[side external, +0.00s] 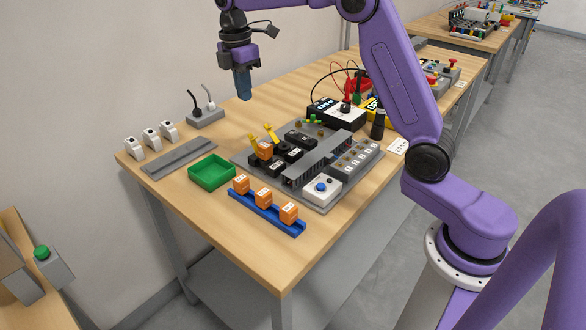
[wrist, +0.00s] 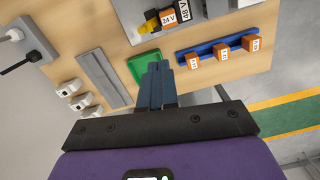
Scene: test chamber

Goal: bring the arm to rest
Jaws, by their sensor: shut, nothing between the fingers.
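My gripper (side external: 243,86) is above the back part of the wooden table (side external: 245,248) in the side view, fingers pointing down. Its blue fingers (wrist: 158,85) are together and empty in the wrist view. It touches nothing that I can see. My purple arm reaches in from the right and bends over the table.
A grey board (side external: 322,205) with modules and an orange block (side external: 265,150) fills the middle. A blue rail (side external: 266,217) holds orange blocks, near a green tray (side external: 211,172). White clips (side external: 151,137), a grey socket block (side external: 206,117) and a black meter (side external: 338,115) stand around.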

